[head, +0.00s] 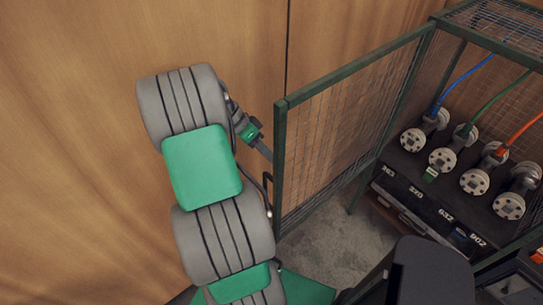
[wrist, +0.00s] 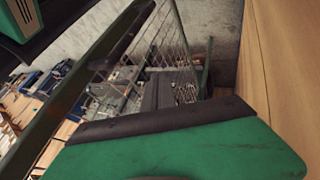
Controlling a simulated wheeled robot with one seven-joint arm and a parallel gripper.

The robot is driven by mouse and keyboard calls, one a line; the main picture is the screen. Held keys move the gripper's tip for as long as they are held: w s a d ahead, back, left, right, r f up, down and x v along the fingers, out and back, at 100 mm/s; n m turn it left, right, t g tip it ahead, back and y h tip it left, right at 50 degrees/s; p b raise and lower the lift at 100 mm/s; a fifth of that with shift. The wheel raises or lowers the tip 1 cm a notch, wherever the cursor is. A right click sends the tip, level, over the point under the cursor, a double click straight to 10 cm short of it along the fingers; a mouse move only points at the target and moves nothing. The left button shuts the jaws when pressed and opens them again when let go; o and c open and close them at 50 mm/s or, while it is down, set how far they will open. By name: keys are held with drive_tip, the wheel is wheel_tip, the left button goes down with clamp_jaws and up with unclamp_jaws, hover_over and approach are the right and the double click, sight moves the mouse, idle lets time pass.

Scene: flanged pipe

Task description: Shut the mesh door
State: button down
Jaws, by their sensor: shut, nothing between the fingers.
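The mesh door (head: 345,125) has a dark green frame with wire mesh. It stands wide open in the head view, swung out from the cage at the right, with its free edge toward me. A handle shows low on the free edge. My gripper (head: 265,152) is shut and empty, just left of the door's free upright. I cannot tell whether it touches the frame. In the wrist view the door's frame (wrist: 95,75) runs diagonally at the left, close to the camera, with its mesh beyond.
The cage holds a dark shelf (head: 400,165) with several flanged pipe ends (head: 442,160) and blue, green and orange hoses. A wooden wall (head: 70,150) stands behind and left of my arm. Grey floor (head: 325,245) is clear below the door.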

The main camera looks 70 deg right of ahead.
sight(291, 176)
drive_tip(key=s+f+b, duration=0.5)
drive_tip(key=s, duration=0.2)
drive_tip(key=shift+s+a+f, duration=0.3)
drive_tip(key=shift+a, duration=0.1)
